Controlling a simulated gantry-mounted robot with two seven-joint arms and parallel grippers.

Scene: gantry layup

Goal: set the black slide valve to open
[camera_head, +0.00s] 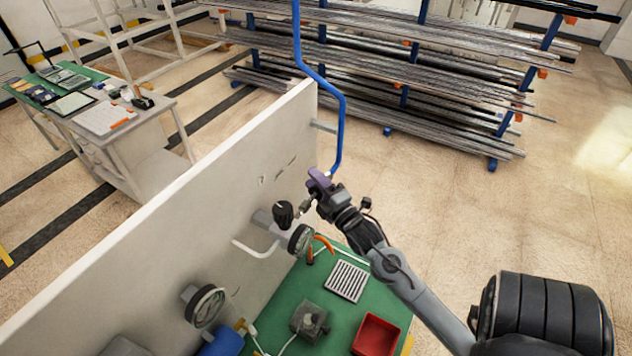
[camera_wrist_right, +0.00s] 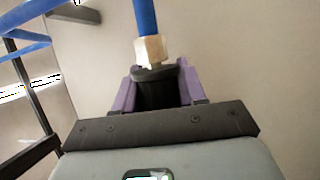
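A blue pipe (camera_head: 341,110) comes down along the white panel and ends in a pale brass hex nut (camera_wrist_right: 152,50). Just below the nut, the black slide valve (camera_wrist_right: 156,90) sits between the purple fingers of my right gripper (camera_head: 320,180). In the right wrist view, the gripper's fingers (camera_wrist_right: 157,92) stand on both sides of the black body, with no clear gap. The fingers and wrist hide most of the valve in the head view, and its slide position cannot be told. My left gripper is not in view.
The white panel (camera_head: 200,200) carries a black knob (camera_head: 283,213) and gauges (camera_head: 205,305) close to my right gripper. A green bench (camera_head: 330,270) below holds a red bin (camera_head: 376,334) and a slotted white tray (camera_head: 346,281). Pipe racks (camera_head: 400,60) stand behind; the floor to the right is clear.

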